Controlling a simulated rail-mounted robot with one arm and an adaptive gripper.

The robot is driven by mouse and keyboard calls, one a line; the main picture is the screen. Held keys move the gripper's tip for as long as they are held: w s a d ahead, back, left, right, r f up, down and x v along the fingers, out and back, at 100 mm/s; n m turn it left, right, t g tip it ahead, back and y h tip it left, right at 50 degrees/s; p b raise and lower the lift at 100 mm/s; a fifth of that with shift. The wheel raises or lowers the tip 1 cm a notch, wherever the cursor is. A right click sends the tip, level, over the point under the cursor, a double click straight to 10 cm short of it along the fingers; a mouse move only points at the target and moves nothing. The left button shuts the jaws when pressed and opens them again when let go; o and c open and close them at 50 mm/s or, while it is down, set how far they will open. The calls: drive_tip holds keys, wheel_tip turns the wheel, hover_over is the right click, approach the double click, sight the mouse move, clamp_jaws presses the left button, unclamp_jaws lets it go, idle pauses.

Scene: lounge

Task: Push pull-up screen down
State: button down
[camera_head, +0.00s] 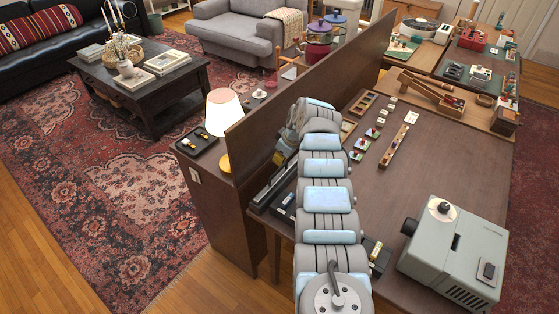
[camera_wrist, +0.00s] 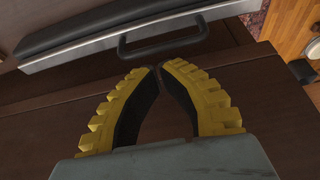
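The pull-up screen appears to be the long dark case with a silver bar (camera_wrist: 85,58) across the top of the wrist view. A black loop handle (camera_wrist: 163,40) stands out from the bar. In the head view, part of a long dark case (camera_head: 272,190) shows on the table beside the brown partition, left of my arm. How far the screen is raised cannot be told. My gripper (camera_wrist: 159,68) has yellow fingers with black pads; their tips nearly meet, with nothing between them. The tips are just below the handle in the picture, apparently not holding it.
A brown partition (camera_head: 310,75) rises along the table's left side. A lit lamp (camera_head: 222,112) stands beyond it. A grey-green projector (camera_head: 455,250) is at the table's right front. Small blocks and wooden trays (camera_head: 398,148) lie behind my arm; the table's right middle is clear.

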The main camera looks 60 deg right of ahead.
drive_tip(key=p+v, duration=0.1)
drive_tip(key=v, duration=0.9)
drive_tip(key=shift+r, duration=0.4)
drive_tip(key=shift+s, duration=0.15)
